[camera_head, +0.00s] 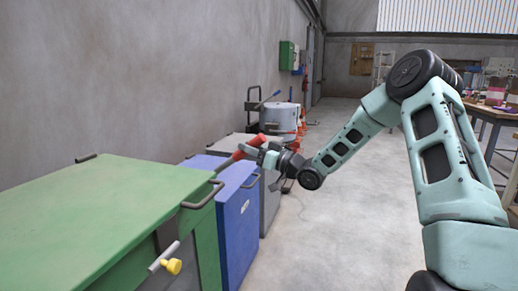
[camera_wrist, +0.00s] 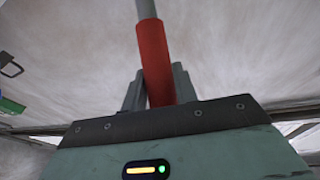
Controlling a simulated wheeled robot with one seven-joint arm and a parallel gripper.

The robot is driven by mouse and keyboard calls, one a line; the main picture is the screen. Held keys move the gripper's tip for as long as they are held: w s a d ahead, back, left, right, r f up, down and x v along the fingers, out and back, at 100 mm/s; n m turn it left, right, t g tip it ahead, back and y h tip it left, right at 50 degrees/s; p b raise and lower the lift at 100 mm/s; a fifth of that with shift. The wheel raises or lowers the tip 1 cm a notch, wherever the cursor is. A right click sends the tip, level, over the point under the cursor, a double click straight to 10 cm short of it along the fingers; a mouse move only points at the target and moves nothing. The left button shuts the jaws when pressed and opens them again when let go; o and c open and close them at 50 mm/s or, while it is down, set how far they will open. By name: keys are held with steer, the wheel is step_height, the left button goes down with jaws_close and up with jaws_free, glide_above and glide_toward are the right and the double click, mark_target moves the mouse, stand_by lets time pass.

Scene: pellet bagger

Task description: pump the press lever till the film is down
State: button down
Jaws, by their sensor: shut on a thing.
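The press lever shows in the wrist view as a grey rod (camera_wrist: 146,9) with a red grip (camera_wrist: 154,58). The red grip stands between the two grey fingers of my gripper (camera_wrist: 158,90), which is shut on it. In the head view my gripper (camera_head: 251,151) is at the end of my outstretched arm, above the blue and grey cabinets, with red parts of the grip (camera_head: 232,160) showing on both sides of the fingers. The fingers hide part of the grip. The lever's pivot and the film cannot be made out in either view.
A green cabinet (camera_head: 90,205) with handles and a yellow knob (camera_head: 174,266) stands at the near left. A blue cabinet (camera_head: 238,215) and a grey one (camera_head: 271,195) stand beyond it along the wall. The floor (camera_head: 345,215) to the right is clear. A workbench (camera_head: 490,113) stands far right.

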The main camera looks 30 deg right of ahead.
steer(key=w+a+r+g+h+p, duration=0.1)
steer(key=w+a+r+g+p, duration=0.1)
steer(key=w+a+r+p, duration=0.4)
steer(key=w+a+r+n+g+h+p, duration=0.1)
steer(key=w+a+r+p, duration=0.4)
steer(key=p, duration=1)
steer(key=shift+w+a+r+g+h, duration=0.35)
steer(key=shift+w+r+g+h, duration=0.25)
steer(key=shift+w+r+g, duration=0.95)
steer(key=shift+w+f+t, duration=0.35)
steer(key=shift+w+f, duration=0.05)
steer(key=shift+w, duration=0.05)
steer(key=c, duration=1.1)
jaws_free()
steer(key=shift+s+d, duration=0.1)
steer(key=v, duration=1.7)
steer(key=shift+b, duration=0.35)
